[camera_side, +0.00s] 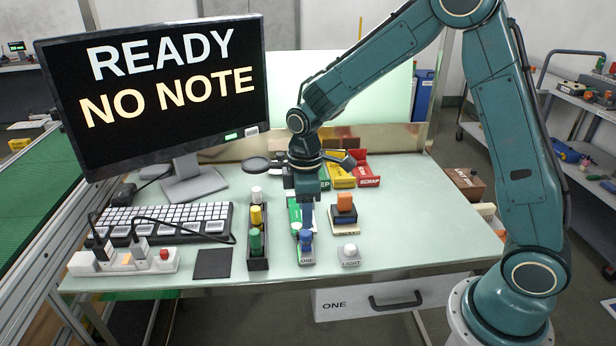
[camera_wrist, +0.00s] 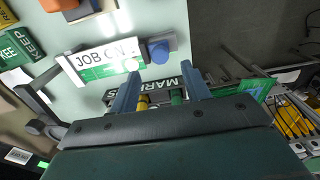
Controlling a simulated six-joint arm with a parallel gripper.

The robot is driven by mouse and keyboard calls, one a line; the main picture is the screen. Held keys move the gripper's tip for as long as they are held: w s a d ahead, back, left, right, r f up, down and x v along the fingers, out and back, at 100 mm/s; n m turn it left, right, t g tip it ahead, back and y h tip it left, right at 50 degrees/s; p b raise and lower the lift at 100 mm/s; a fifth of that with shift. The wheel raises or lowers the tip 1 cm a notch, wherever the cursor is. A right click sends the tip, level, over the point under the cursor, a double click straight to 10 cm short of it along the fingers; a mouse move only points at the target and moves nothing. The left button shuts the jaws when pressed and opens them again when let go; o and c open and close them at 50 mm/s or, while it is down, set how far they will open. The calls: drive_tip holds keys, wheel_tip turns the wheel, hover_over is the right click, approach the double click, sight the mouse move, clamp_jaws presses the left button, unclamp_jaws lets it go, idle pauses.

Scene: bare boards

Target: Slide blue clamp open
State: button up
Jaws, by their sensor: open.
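The blue clamp shows as a round blue knob (camera_wrist: 158,50) on a grey piece in the wrist view, at the end of a green and white card (camera_wrist: 100,58) reading "JOB ON". In the side view the blue part (camera_side: 305,237) sits on a small holder labelled "ONE" (camera_side: 306,258). My gripper (camera_side: 307,222) points down above and close to it. In the wrist view my gripper (camera_wrist: 160,70) has its two blue fingers spread apart, with nothing held between them. The knob lies just beyond the fingertips. I cannot tell whether a finger touches it.
A black rack (camera_side: 258,264) with coloured cylinders stands left of the clamp. A white "LIGHT" button (camera_side: 349,251) and an orange-topped block (camera_side: 344,203) are on the right. Coloured trays (camera_side: 368,170) lie behind. A keyboard (camera_side: 165,222) and monitor (camera_side: 160,90) fill the left. The right bench area is clear.

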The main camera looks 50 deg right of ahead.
sight(306, 233)
drive_tip(key=shift+f, duration=2.85)
clamp_jaws()
